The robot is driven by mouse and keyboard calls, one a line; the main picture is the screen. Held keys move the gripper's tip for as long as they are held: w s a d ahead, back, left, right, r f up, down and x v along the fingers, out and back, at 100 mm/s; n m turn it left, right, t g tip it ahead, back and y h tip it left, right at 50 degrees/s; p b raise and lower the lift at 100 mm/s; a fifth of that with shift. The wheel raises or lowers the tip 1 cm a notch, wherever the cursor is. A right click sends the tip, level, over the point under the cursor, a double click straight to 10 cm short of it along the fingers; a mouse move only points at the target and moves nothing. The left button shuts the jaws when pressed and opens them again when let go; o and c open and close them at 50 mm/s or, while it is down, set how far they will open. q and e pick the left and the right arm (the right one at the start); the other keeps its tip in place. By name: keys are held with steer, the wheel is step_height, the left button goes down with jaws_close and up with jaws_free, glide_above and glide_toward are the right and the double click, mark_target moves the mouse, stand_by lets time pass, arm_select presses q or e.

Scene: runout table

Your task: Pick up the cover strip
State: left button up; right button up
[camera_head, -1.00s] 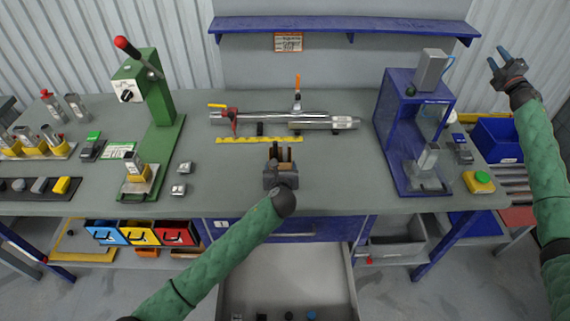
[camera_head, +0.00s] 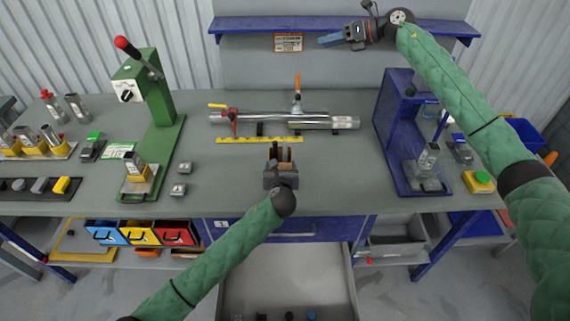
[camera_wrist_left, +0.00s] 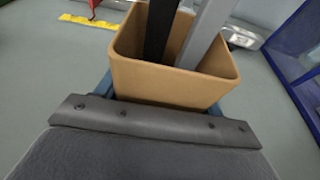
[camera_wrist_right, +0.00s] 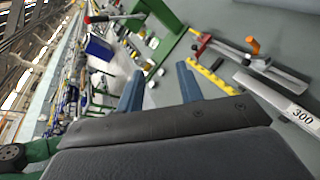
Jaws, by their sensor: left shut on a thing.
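My left gripper (camera_head: 280,160) is shut on a tan cup (camera_wrist_left: 165,85), low over the front middle of the table. A black strip (camera_wrist_left: 158,35) and a grey strip (camera_wrist_left: 203,35) stand upright in the cup; I cannot tell whether either is the cover strip. A flat yellow strip (camera_head: 258,140) with dark marks lies on the table behind the left gripper; it also shows in the right wrist view (camera_wrist_right: 208,82). My right gripper (camera_head: 335,40) is open and empty, high before the blue shelf. Its two blue fingers are apart in the right wrist view.
A metal shaft fixture (camera_head: 270,119) with an orange-tipped clamp lies behind the yellow strip. A green lever press (camera_head: 160,100) stands left. A blue frame (camera_head: 390,130) stands right, near my right arm. The blue shelf (camera_head: 260,25) runs along the back wall. Grey table is clear beside the left gripper.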

steer(key=s+a+f+n+g+h, duration=0.5)
steer(key=s+a+f, duration=0.3)
steer(key=a, duration=0.3)
steer(key=n+t+h, duration=0.1)
steer(key=n+h, duration=0.4)
steer(key=h, duration=0.3)
glide_above(285, 147)
steer(key=w, duration=0.1)
step_height(285, 147, down, 7)
steer(key=shift+w+r, duration=0.1)
steer(key=shift+s+f, duration=0.2)
steer(key=shift+f, duration=5.85)
jaws_close()
